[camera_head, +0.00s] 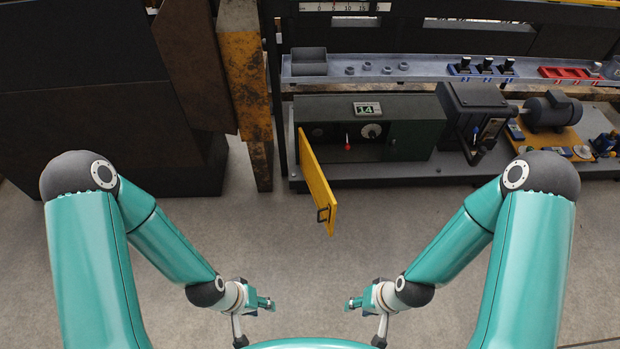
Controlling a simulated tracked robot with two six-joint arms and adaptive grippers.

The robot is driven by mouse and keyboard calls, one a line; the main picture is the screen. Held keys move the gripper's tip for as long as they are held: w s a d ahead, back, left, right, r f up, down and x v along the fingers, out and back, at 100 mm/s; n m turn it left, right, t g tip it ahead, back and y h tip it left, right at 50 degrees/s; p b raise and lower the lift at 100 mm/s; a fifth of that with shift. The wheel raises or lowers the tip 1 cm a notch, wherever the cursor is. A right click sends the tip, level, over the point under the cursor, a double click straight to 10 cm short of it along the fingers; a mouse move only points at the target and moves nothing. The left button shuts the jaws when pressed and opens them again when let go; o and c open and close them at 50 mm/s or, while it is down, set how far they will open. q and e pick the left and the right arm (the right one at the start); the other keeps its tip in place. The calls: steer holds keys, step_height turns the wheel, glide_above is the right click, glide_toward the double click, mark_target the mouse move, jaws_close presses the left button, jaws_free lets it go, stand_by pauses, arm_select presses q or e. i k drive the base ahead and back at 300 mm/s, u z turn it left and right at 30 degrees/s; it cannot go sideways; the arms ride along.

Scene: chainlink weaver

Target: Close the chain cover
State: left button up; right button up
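The chain cover appears to be the yellow door (317,182) hinged on the left side of a dark green cabinet (408,108). It stands swung open toward me, with a dark handle (323,214) near its free edge. Inside the opening a red-tipped lever and a round dial (372,131) show. My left gripper (268,304) is low and to the left of the door, apart from it. My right gripper (352,303) is low and to the right, also apart from it. Both seem empty; their finger spacing is too small to tell.
A rusty yellow post (249,85) and dark panels stand left of the cabinet. A dark box (474,108) and a motor (552,111) are to its right. A grey shelf (430,72) runs above. The floor (400,215) between my arms and the cabinet is clear.

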mark_target(326, 202)
steer(key=i, duration=0.4)
steer(key=u, duration=0.2)
steer(key=k, duration=0.5)
steer(key=z, duration=0.3)
steer(key=i, duration=0.45)
steer(key=u, duration=0.25)
steer(key=k, duration=0.45)
steer(key=u, duration=0.55)
steer(key=i, duration=0.85)
steer(key=u, duration=0.1)
